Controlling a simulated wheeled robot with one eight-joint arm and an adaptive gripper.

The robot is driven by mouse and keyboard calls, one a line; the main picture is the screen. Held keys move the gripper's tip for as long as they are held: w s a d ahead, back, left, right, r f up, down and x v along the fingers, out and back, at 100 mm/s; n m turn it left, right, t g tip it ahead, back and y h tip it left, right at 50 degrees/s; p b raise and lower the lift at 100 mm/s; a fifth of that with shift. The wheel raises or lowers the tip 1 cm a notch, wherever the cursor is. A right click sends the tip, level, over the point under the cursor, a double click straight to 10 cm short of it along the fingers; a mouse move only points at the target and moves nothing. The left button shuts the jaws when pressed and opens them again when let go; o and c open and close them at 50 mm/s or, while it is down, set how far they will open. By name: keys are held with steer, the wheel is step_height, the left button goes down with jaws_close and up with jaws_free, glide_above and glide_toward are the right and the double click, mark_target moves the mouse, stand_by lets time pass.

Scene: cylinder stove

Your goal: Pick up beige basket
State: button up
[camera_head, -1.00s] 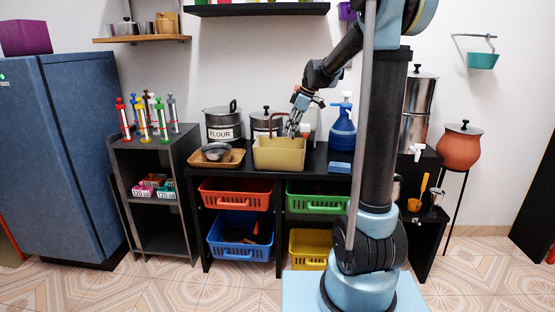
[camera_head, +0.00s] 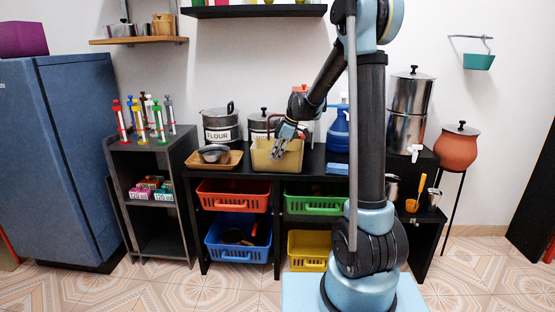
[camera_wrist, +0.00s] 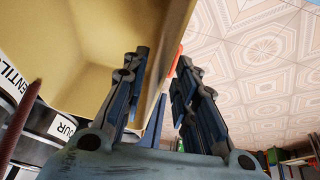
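The beige basket (camera_head: 262,160) stands on the black counter, right of a wooden tray. My gripper (camera_head: 279,150) is at the basket, with its fingers pointing down in front of its rim and front side. In the wrist view the beige basket (camera_wrist: 80,50) fills the upper left, showing a broad yellowish wall. In that view my gripper (camera_wrist: 163,60) has its two fingers apart, with the basket's edge running between them. The left finger overlaps the basket and the right finger is over the floor side. Whether either finger touches the wall cannot be told.
A wooden tray with a bowl (camera_head: 215,155) is left of the basket. The flour pot (camera_head: 221,127) and another labelled pot (camera_head: 259,128) stand behind. A blue bottle (camera_head: 338,128) and blue sponge (camera_head: 337,168) are to the right. Coloured baskets fill the shelves below.

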mark_target(270, 171)
steer(key=shift+d+x, duration=0.15)
steer(key=shift+x, duration=1.15)
steer(key=shift+d+x, duration=0.1)
steer(key=shift+x, duration=1.15)
steer(key=shift+f, duration=0.1)
jaws_close()
